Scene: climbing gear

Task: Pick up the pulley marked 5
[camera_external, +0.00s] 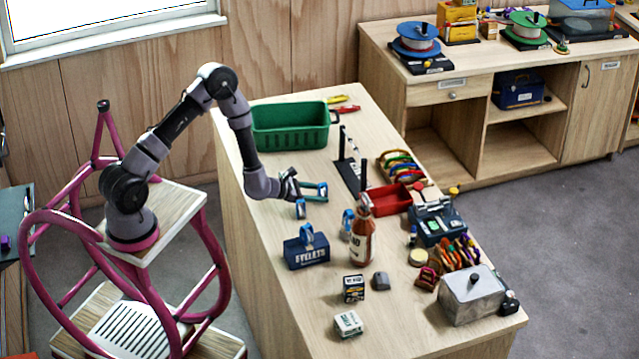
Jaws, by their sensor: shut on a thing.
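Several small blue pulleys are on the near half of the bench. One blue pulley (301,210) is directly below the tips of my gripper (297,197), which points down and is shut on it. Whether this pulley touches the bench is not clear. A second blue pulley (347,222) stands to the right, beside a brown bottle. A third blue pulley (307,236) is at the dark blue lettered box (306,253). The numbers on the pulleys are too small to read, so I cannot tell which is marked 5.
A teal loop (318,186) lies beside my gripper. The brown bottle (362,238) stands to the right. A green bin (290,126) is at the back, a red tray (391,199) at the right. Small boxes (354,288) are in front. The bench's left edge is fairly clear.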

